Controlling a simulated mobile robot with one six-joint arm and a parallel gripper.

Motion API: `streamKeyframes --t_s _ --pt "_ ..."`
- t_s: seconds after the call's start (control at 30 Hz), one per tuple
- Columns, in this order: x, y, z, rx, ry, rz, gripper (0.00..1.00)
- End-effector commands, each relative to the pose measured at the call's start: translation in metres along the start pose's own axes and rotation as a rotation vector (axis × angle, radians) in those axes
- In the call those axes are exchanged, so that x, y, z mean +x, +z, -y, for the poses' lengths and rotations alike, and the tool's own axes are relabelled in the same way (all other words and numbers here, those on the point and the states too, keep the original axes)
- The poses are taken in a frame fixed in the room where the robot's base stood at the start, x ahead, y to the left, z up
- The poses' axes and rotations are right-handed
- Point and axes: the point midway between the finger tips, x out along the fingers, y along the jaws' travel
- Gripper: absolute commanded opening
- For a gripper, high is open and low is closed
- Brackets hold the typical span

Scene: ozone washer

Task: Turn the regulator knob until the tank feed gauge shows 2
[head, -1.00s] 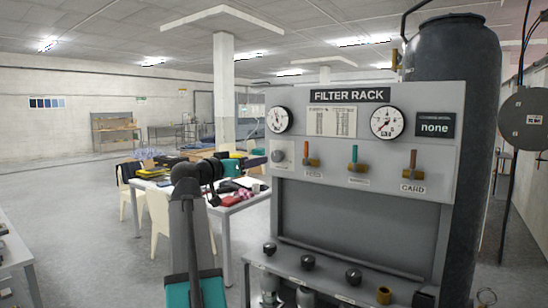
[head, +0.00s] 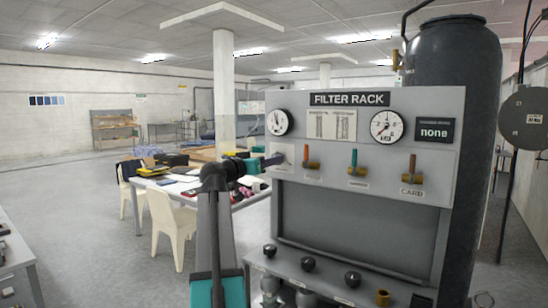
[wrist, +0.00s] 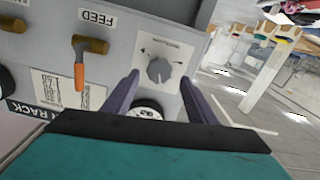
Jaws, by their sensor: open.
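The regulator knob (wrist: 159,70) is a grey round knob on a white plate on the filter rack panel. In the wrist view it shows between my gripper's (wrist: 157,82) two purple fingers, which are apart with nothing held. Contact with the knob is not visible. In the head view my gripper (head: 274,160) reaches the panel's left edge and covers most of the knob. A white round gauge (head: 279,122) sits above the knob; it is partly hidden in the wrist view (wrist: 147,108). A second gauge (head: 386,126) is farther right. I cannot read which is tank feed, or its value.
Levers stand right of the knob: feed (head: 312,160), a green-handled one (head: 355,160) and card (head: 412,165). Black knobs (head: 308,264) line the lower ledge. A dark tank (head: 455,65) stands behind. A cluttered table (head: 240,202) and chair (head: 170,228) are left.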

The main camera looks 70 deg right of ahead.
Motion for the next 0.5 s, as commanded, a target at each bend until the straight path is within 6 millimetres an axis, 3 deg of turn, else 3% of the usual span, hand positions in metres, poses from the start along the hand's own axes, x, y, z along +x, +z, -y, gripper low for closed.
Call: streamKeyframes --t_s 0.2,0.5 --pt "0.031 -0.002 0.0 0.001 0.001 0.001 0.52" --pt "0.047 0.0 0.0 0.001 -0.001 0.001 0.52"
